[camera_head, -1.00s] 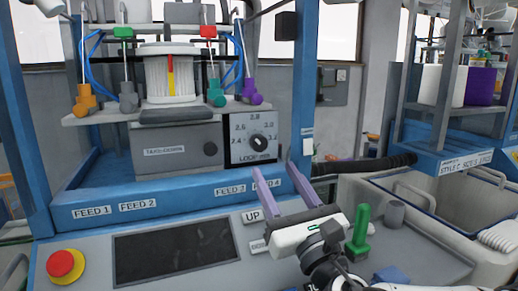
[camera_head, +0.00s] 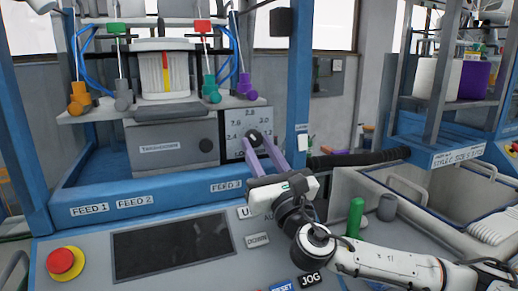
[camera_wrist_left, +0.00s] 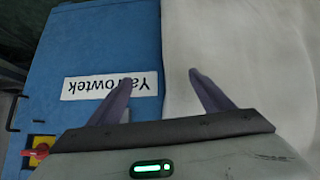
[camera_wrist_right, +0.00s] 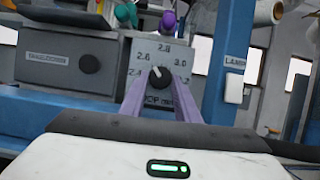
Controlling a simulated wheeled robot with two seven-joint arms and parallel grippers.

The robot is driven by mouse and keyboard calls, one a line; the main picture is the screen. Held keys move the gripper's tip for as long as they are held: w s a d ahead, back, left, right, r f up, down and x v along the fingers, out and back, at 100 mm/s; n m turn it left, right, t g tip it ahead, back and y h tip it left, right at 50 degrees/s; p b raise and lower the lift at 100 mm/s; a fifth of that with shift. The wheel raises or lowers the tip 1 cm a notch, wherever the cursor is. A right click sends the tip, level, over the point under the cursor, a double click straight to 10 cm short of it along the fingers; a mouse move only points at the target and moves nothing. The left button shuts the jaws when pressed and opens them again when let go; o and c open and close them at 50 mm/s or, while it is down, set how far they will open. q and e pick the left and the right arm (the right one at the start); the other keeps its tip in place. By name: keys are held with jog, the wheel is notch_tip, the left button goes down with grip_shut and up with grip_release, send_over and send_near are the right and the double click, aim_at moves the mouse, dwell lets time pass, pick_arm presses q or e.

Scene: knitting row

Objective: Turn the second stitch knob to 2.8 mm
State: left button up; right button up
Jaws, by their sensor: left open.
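The black stitch knob (camera_head: 254,136) sits on a pale dial plate (camera_head: 237,118) marked in loop mm, with 2.8 at the top. In the right wrist view the knob (camera_wrist_right: 160,78) has a white mark that seems to point up and left, away from 2.8. My right gripper (camera_head: 256,141) is open at the dial, its purple fingers pointing at the knob. In the right wrist view its fingertips (camera_wrist_right: 160,83) appear on either side of the knob; I cannot tell whether they touch it. My left gripper (camera_wrist_left: 159,78) is open and empty, absent from the head view.
A take-down panel (camera_head: 172,150) with its own dark knob (camera_wrist_right: 90,64) stands left of the dial. A red stop button (camera_head: 66,262), dark screen (camera_head: 172,246) and green lever (camera_head: 355,218) are on the console. A blue panel labelled Yarrowtek (camera_wrist_left: 110,84) lies below my left gripper.

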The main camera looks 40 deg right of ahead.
jog(key=shift+c, duration=1.2)
jog(key=shift+a+m, duration=0.1)
jog(key=shift+m, duration=0.5)
jog(key=shift+m+h, duration=0.8)
jog(key=shift+m, duration=0.1)
jog(key=m, duration=0.1)
jog(key=m+g+h, duration=0.1)
jog(key=m, duration=0.1)
jog(key=m+h, duration=0.1)
jog(key=shift+a+g+p, duration=0.25)
jog(key=shift+g+p, duration=0.05)
jog(key=shift+w+a+r+m+g+h+p, duration=0.1)
jog(key=shift+m+g+h+p, duration=0.25)
jog(key=shift+m, duration=0.7)
jog(key=shift+m+g+h+p, duration=0.1)
jog(key=shift+m+g+h, duration=0.25)
jog(key=shift+m, duration=0.7)
